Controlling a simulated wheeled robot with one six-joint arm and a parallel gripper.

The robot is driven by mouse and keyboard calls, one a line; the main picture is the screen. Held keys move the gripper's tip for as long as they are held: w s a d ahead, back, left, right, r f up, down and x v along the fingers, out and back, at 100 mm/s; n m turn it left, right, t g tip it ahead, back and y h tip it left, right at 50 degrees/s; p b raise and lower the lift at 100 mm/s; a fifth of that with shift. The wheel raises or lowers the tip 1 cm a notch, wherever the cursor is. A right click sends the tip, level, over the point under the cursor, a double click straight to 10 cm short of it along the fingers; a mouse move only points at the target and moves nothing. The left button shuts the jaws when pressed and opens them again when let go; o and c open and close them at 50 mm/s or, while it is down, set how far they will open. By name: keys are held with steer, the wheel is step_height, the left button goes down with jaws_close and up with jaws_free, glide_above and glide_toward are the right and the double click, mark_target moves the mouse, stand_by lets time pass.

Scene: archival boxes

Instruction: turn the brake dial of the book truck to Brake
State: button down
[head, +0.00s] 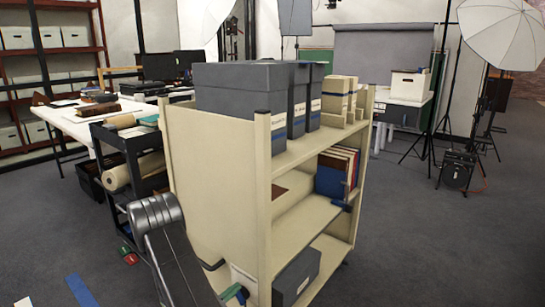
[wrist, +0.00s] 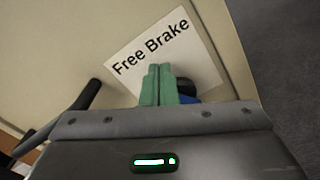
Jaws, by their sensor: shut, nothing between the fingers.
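The cream book truck (head: 215,185) stands in the middle of the head view. A white label (head: 243,278) is low on its near end panel. In the wrist view the label (wrist: 150,50) is tilted and reads "Free Brake". My gripper (wrist: 158,68) is shut, its green fingertips together in front of the label's lower part, below the words. A dark rounded part (wrist: 185,87), possibly the brake dial, shows just right of the fingers, with a blue piece below it. The dial is mostly hidden, so its setting and any contact cannot be told. My gripper (head: 233,293) shows at the bottom of the head view.
A black bar (wrist: 88,98) sticks out left of the fingers in the wrist view. Grey boxes (head: 235,90) stand on the truck's top. A black cart (head: 130,150) with rolls is close on the left. Open floor (head: 430,230) lies to the right.

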steer(key=shift+f+b, duration=0.6)
steer(key=shift+b, duration=0.05)
stand_by(0.5)
steer(key=shift+s+d+f+b, duration=0.35)
steer(key=shift+s+d+b, duration=0.25)
steer(key=shift+b, duration=0.5)
steer(key=shift+s+d+f+b, duration=0.35)
steer(key=shift+d+f+b, duration=0.25)
steer(key=shift+b, duration=0.65)
steer(key=shift+r, duration=0.1)
steer(key=shift+s+d+r, duration=0.15)
steer(key=shift+d, duration=0.05)
steer(key=v, duration=0.6)
steer(key=shift+b, duration=0.35)
